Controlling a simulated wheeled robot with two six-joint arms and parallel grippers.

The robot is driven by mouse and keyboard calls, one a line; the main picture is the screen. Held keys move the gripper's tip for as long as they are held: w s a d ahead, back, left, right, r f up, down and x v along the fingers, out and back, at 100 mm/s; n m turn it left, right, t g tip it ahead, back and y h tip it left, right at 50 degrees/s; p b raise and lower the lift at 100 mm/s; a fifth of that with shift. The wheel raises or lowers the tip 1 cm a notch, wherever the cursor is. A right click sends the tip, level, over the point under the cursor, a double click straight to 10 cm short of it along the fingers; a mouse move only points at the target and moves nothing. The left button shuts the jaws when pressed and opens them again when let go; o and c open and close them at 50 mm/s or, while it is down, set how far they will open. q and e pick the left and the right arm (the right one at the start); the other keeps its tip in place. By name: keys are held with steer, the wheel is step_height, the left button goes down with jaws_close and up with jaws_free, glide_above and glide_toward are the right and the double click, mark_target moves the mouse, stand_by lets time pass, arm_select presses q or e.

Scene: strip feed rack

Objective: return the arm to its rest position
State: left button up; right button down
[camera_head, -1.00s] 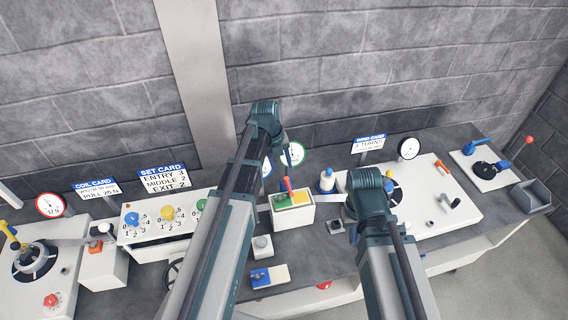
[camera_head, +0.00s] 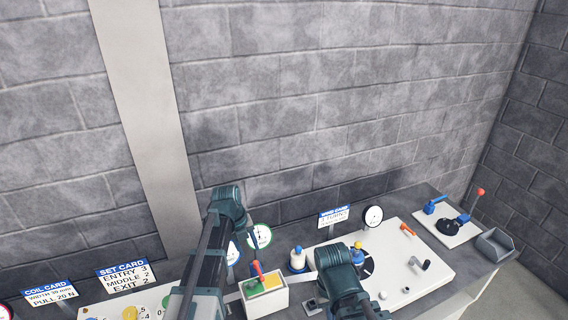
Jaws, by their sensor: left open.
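My left arm (camera_head: 212,255) comes up from the bottom, left of centre, and bends at a dark green joint (camera_head: 228,203). Its jaws cannot be made out apart from the dark links. My right arm (camera_head: 345,280) shows only its upper joint at the bottom, right of centre; its gripper is out of the picture. No held object is visible at either arm.
A white panel (camera_head: 425,270) with a gauge (camera_head: 373,215) lies right. A grey bin (camera_head: 496,245) is at the far right. A set card (camera_head: 124,277) stands left.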

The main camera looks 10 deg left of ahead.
arm_select(q)
steer(key=s+d+f+n+y+b, duration=0.1)
steer(key=s+d+f+n+b, duration=0.3)
steer(key=n, duration=0.4)
steer(key=s+d+f+n+g+y+b, duration=0.1)
steer(key=s+d+f+n+b, duration=0.3)
steer(key=s+n, duration=0.5)
steer(key=s+d+f+n+y+b, duration=0.1)
steer(key=s+d+f+n+b, duration=0.3)
steer(key=n, duration=0.5)
steer(key=s+d+f, duration=0.1)
steer(key=s+d, duration=0.1)
steer(key=shift+s+d+b, duration=0.2)
steer(key=shift+d+b, duration=0.15)
